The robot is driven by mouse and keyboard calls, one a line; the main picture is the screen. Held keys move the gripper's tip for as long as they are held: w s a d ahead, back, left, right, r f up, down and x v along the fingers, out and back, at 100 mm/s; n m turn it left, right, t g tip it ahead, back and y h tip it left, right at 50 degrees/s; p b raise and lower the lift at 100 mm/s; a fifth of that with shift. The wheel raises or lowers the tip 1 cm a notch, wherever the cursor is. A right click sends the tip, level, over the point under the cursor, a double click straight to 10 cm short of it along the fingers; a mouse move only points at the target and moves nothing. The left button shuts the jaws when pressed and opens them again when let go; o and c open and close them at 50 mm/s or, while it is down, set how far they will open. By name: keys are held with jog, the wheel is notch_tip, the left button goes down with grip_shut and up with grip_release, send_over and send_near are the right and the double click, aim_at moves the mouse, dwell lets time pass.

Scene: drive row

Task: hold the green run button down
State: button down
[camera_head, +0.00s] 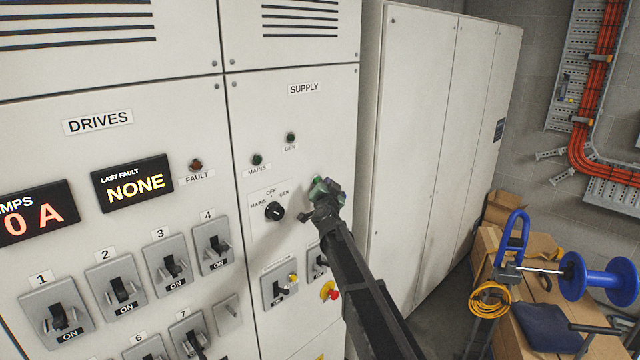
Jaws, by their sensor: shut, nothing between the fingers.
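The green run button (315,181) is on the SUPPLY panel, right of the black selector knob (275,211). Only a bit of green shows; the rest is hidden behind my gripper. My gripper (320,192) is shut and empty, with its tip over the button. I cannot tell whether it touches the button or whether the button is pressed in. The selector knob sits among the labels MAINS, OFF and GEN.
Above are MAINS (257,160) and GEN (290,138) lamps. A red-and-yellow button (329,291) and breaker switches (280,284) lie below. The DRIVES door at left has several switches. Boxes and a blue reel (600,278) stand at right.

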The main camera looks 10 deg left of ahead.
jog(key=shift+w+a, duration=0.35)
jog(key=shift+a, duration=0.1)
dwell(0.8)
jog(key=shift+s+d, duration=0.1)
dwell(1.3)
jog(key=shift+s+d, duration=0.5)
jog(key=shift+d, duration=0.1)
jog(key=s+d, duration=0.1)
jog(key=d, duration=0.1)
jog(key=s+d, duration=0.2)
dwell(0.3)
jog(key=shift+a+f, duration=0.1)
